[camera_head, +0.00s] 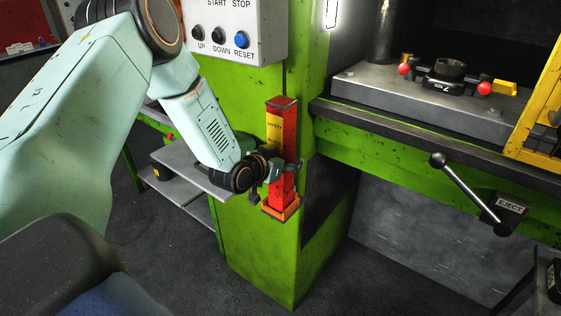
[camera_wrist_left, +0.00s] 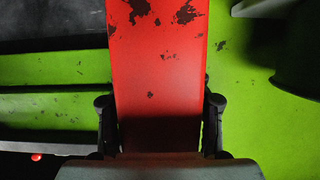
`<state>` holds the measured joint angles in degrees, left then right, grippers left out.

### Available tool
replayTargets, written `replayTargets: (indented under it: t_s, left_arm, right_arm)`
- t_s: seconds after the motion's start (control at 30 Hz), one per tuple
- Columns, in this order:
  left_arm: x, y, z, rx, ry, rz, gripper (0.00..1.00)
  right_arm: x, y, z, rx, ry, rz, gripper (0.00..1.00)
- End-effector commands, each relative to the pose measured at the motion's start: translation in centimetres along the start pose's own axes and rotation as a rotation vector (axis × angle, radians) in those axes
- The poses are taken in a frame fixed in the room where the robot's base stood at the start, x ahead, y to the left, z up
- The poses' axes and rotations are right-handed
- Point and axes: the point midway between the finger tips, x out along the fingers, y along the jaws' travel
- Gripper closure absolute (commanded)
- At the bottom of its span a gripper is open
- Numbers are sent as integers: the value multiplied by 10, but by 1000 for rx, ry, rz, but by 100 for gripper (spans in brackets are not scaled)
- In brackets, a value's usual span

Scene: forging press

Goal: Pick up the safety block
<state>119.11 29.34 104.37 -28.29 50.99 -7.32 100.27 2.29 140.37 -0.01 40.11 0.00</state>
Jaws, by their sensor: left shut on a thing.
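The safety block (camera_head: 281,121) is a tall red post with a yellow label, upright against the green press column in the head view. Its lower end is at a small orange holder (camera_head: 281,208) on the column; I cannot tell whether it rests in it. My left gripper (camera_head: 284,168) is shut on the block's lower half. In the left wrist view the red, chipped face of the block (camera_wrist_left: 158,70) fills the middle, and the dark fingers of my left gripper (camera_wrist_left: 160,125) press on both its sides. My right gripper is not in view.
A control box (camera_head: 228,30) with buttons hangs above the arm. A grey shelf (camera_head: 180,172) lies below my left forearm. To the right are the press bed (camera_head: 420,95), an eject lever (camera_head: 465,180) and a yellow guard (camera_head: 540,110). Open floor shows at lower left.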

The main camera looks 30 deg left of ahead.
Motion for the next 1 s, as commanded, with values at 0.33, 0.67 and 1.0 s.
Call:
replayTargets:
  t_s: [0.33,0.67,1.0]
  left_arm:
    - [0,0,4,0,-10,0,96]
    - [0,0,3,1,-6,0,100]
    - [-9,0,-8,-2,-5,0,100]
  right_arm:
    - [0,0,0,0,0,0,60]
    - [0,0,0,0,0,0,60]
    - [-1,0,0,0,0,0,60]
